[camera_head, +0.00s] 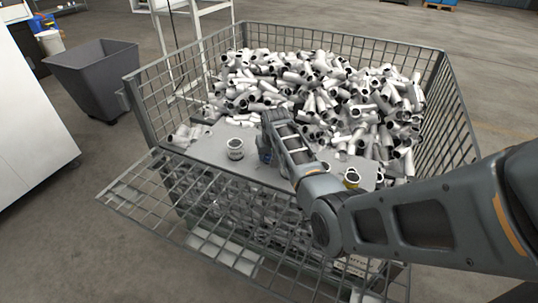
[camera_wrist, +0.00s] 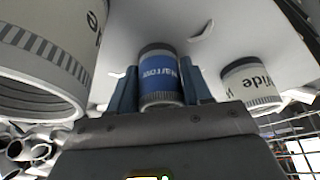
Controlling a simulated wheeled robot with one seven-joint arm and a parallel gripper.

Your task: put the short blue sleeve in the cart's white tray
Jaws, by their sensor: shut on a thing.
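The short blue sleeve (camera_wrist: 159,77), with white lettering and a grey lower band, stands between the two fingers of my gripper (camera_wrist: 160,88) in the wrist view. The fingers are shut on its sides. In the head view my gripper (camera_head: 266,152) reaches down to the grey board inside the wire cage, and only a little blue shows there. I cannot tell whether the sleeve still touches the board. I cannot make out the cart's white tray in either view.
The wire cage (camera_head: 139,108) holds a heap of white tubes (camera_head: 310,85) behind the grey board (camera_head: 205,150). A grey bin (camera_head: 95,70) stands outside, left.

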